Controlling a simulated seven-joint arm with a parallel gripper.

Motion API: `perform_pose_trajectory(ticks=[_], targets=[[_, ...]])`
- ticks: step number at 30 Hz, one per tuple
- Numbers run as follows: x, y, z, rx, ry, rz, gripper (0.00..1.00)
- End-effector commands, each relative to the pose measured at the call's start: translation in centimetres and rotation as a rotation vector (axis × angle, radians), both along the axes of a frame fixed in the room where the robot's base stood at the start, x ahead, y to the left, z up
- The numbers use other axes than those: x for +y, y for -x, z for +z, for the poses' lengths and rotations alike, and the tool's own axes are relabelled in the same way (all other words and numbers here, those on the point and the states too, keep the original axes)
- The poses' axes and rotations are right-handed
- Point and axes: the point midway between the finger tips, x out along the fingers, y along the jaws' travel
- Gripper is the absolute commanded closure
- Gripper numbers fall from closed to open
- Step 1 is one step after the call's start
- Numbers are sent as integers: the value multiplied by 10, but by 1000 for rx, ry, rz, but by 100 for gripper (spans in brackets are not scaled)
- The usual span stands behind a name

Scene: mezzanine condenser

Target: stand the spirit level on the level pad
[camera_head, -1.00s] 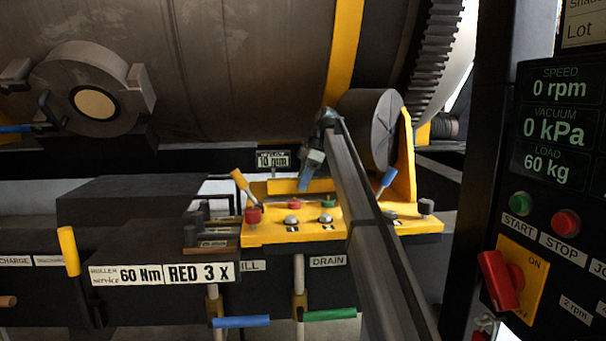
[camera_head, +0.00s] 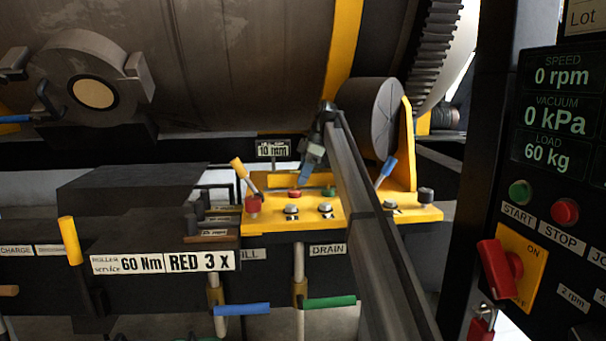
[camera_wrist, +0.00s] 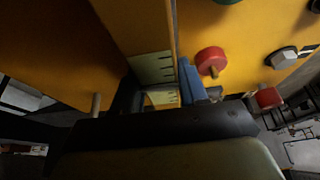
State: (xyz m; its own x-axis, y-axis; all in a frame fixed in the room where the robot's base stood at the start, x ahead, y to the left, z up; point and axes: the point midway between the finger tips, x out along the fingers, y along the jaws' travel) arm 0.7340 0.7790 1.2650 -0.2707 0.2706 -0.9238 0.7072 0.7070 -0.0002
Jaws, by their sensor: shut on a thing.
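In the wrist view my gripper (camera_wrist: 162,92) shows a blue finger on the right and a darker one on the left. I cannot make out the level pad with certainty.
A red button (camera_head: 294,194) and a green one (camera_head: 329,191) stand close to the gripper. A yellow-handled lever (camera_head: 238,168) is at left, a blue-handled lever (camera_head: 387,167) at right. The large drum (camera_head: 200,70) and a roller (camera_head: 370,115) lie behind.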

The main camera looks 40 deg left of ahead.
Motion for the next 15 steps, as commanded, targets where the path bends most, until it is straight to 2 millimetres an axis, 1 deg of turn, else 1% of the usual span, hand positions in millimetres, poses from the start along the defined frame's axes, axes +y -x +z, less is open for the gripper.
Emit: perform_pose_trajectory(ticks=[13,14,15], targets=[[0,0,-7,-1,-1,1,100],[0,0,-6,-1,-1,1,54],[0,0,-6,-1,-1,1,50]])
